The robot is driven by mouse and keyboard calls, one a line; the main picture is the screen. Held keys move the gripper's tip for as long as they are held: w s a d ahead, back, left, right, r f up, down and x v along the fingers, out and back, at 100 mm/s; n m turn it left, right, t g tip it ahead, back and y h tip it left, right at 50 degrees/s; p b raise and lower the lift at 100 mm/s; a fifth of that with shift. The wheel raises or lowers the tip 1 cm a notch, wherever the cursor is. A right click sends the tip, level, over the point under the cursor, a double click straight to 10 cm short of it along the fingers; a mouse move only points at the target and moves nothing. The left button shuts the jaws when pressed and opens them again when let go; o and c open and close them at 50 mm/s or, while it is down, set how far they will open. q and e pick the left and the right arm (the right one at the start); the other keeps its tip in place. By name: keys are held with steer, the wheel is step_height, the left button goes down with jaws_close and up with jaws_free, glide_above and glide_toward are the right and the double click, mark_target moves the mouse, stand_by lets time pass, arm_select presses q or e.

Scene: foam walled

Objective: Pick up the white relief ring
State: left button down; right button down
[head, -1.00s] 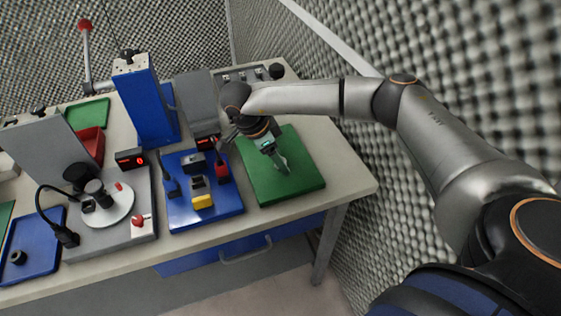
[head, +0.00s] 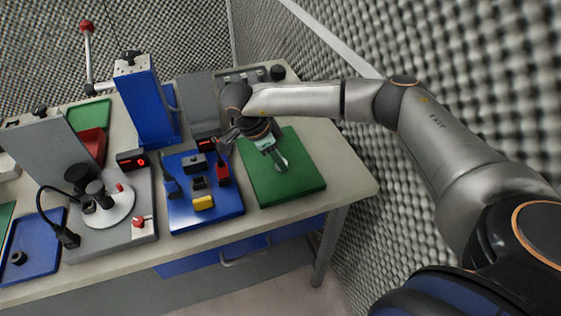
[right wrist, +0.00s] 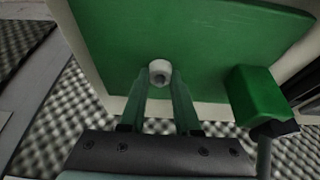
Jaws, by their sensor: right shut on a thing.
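The white relief ring (right wrist: 159,72) is a small pale ring with a dark hole. In the right wrist view it sits between the two green fingertips of my right gripper (right wrist: 159,84). The fingers are closed on it, one on each side. Behind it is the green mat (right wrist: 200,40). In the head view my right gripper (head: 280,163) points down over the green mat (head: 295,190) at the right end of the bench. The ring is hard to make out there. I cannot tell whether it touches the mat. My left gripper is not in view.
A blue tray (head: 231,207) with small blocks and a yellow piece (head: 203,203) lies left of the mat. A blue press column (head: 147,105) and a grey station (head: 142,190) stand farther left. A foam wall (head: 440,75) rises on the right.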

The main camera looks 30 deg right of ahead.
steer(key=shift+r, duration=0.1)
steer(key=shift+r, duration=0.6)
steer(key=s+a+r+b, duration=0.1)
steer(key=s+a+r, duration=0.9)
steer(key=r, duration=0.1)
steer(key=shift+r, duration=0.3)
